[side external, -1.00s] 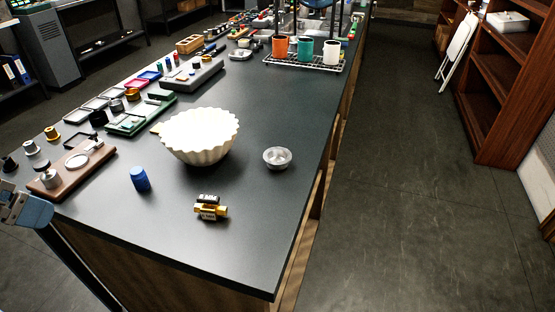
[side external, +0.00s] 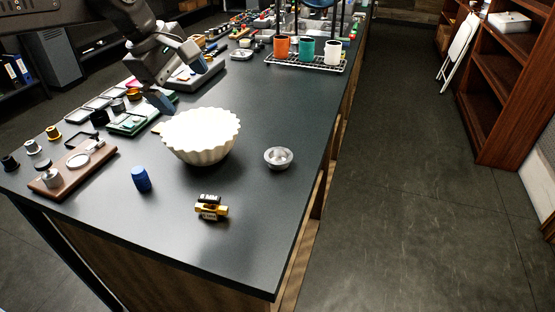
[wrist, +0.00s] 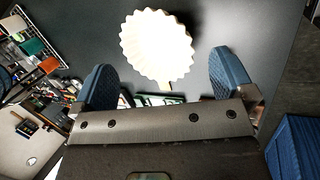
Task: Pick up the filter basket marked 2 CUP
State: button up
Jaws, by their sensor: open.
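A small round metal basket (side external: 278,158) sits on the dark bench right of a large white fluted bowl-like filter (side external: 200,134). No 2 CUP marking can be read on it, and I cannot tell if it is the one named. My gripper (side external: 182,82) is open and empty, above the bench behind and left of the white fluted piece. In the wrist view my gripper (wrist: 161,60) has its two blue fingers spread wide, with the white fluted piece (wrist: 157,46) showing between and beyond them. The metal basket does not show in the wrist view.
A blue cylinder (side external: 141,179) and a brass-and-black fitting (side external: 211,208) stand near the front. A wooden tamper board (side external: 76,168) and several small parts line the left edge. A cup rack (side external: 306,62) stands at the back. The bench's front right is clear.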

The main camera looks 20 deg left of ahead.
jog(key=w+d+f+n, duration=0.4)
jog(key=w, duration=0.2)
jog(key=n+g+h, duration=0.1)
jog(key=n, duration=0.4)
send_near(277, 155)
jog(key=shift+s+d+f, duration=0.2)
jog(key=shift+d+f, duration=1)
jog(key=shift+d, duration=0.05)
jog(key=shift+s+x, duration=0.15)
jog(key=shift+x, duration=1.2)
jog(key=shift+s+x, duration=0.1)
jog(key=shift+x, duration=1.2)
jog(key=shift+a+f, duration=0.1)
jog(key=c, duration=0.9)
